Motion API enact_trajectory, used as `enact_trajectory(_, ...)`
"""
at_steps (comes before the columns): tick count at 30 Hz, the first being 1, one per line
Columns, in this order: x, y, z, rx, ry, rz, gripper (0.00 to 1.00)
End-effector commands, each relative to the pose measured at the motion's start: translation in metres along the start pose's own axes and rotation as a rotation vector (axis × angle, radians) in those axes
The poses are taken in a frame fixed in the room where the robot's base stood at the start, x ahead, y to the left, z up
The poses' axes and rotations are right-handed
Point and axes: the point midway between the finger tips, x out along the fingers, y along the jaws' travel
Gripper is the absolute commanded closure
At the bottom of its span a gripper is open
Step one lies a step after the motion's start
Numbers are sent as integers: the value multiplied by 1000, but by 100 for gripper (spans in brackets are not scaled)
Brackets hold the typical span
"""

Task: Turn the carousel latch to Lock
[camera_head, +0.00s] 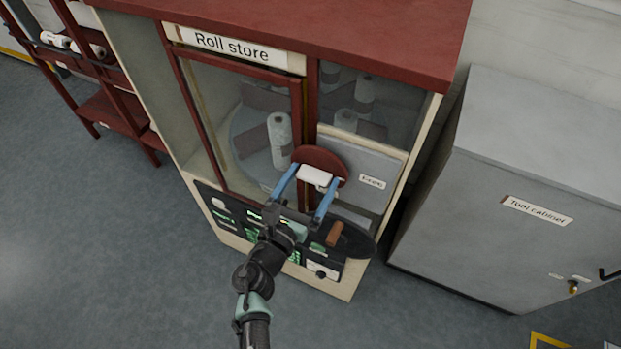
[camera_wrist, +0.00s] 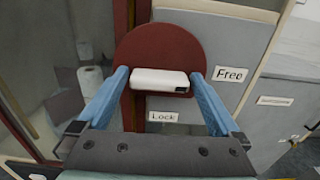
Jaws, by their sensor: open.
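The carousel latch is a white bar handle (camera_head: 316,175) on a round dark red disc (camera_head: 327,158) on the front of the roll store. In the wrist view the handle (camera_wrist: 160,81) lies about level, its dark-marked end to the right, towards the "Free" label (camera_wrist: 230,74). The "Lock" label (camera_wrist: 163,116) is below the disc. My gripper (camera_head: 317,170) is open, with its blue fingers at the two ends of the handle. In the wrist view the fingertips (camera_wrist: 159,74) flank the handle; I cannot tell whether they touch it.
The roll store (camera_head: 310,37) has a glazed door (camera_head: 215,110) at the left, with white rolls (camera_head: 279,140) inside. A dark ledge with an orange-brown block (camera_head: 334,234) juts out below the latch. A grey tool cabinet (camera_head: 480,220) stands to the right. Open floor lies at the left.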

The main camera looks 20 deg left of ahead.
Motion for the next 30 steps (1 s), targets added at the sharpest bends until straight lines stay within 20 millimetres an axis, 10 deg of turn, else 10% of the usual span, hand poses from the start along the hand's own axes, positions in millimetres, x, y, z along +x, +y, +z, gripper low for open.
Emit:
enact_trajectory(7, 0, 0, 0, 1, 0, 0, 2)
enact_trajectory(18, 0, 0, 0, 1, 0, 0, 66)
enact_trajectory(30, 0, 0, -3, 91, -1, 1, 66)
